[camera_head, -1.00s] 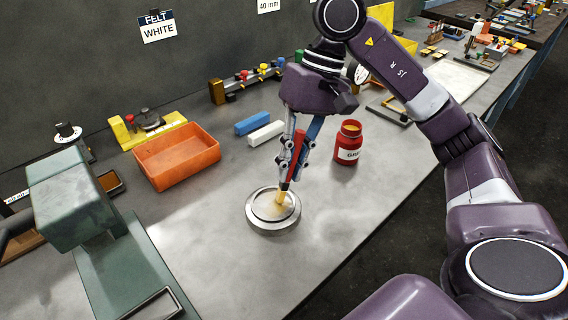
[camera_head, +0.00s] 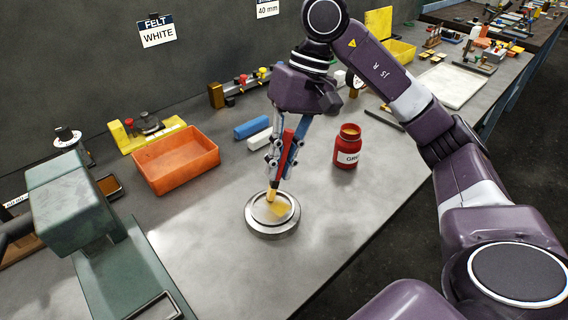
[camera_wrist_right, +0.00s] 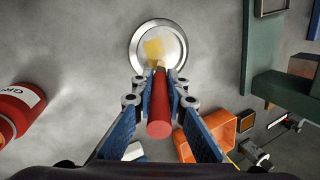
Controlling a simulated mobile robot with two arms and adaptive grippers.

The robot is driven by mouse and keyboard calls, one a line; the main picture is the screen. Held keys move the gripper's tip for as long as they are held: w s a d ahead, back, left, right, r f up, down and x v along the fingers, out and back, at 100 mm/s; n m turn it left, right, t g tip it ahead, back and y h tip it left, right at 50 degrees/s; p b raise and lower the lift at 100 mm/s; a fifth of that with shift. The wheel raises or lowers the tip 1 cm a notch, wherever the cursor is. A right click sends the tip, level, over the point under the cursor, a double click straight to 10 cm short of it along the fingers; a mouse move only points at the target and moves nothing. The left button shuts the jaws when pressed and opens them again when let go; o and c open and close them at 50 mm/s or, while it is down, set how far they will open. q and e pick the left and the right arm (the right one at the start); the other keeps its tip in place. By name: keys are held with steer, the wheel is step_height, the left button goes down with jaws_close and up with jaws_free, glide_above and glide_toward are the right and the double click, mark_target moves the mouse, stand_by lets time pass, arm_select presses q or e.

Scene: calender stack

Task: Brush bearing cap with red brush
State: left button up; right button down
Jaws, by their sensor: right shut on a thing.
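The bearing cap (camera_head: 272,227) is a round silver metal disc with a raised rim, lying flat on the grey bench. A yellowish smear covers part of its top face. It also shows in the right wrist view (camera_wrist_right: 138,48). My right gripper (camera_head: 278,160) is shut on the red brush (camera_head: 287,150), holding it nearly upright over the cap. The brush's yellow bristle tip is at the cap's face, toward its back in the head view, and appears to touch it. In the right wrist view the red handle (camera_wrist_right: 159,110) sits between the fingers. My left gripper is not in view.
A red jar (camera_head: 347,147) with a white label stands right of the cap. An orange bin (camera_head: 176,163), a blue block (camera_head: 252,127) and a white block (camera_head: 259,139) lie behind. A green machine (camera_head: 75,205) stands at left. Bench in front of the cap is clear.

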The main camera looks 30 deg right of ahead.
step_height(320, 180, up, 6)
steer(key=p, duration=0.5)
stand_by(0.4)
step_height(320, 180, up, 3)
steer(key=p, duration=0.2)
steer(key=shift+p, duration=0.35)
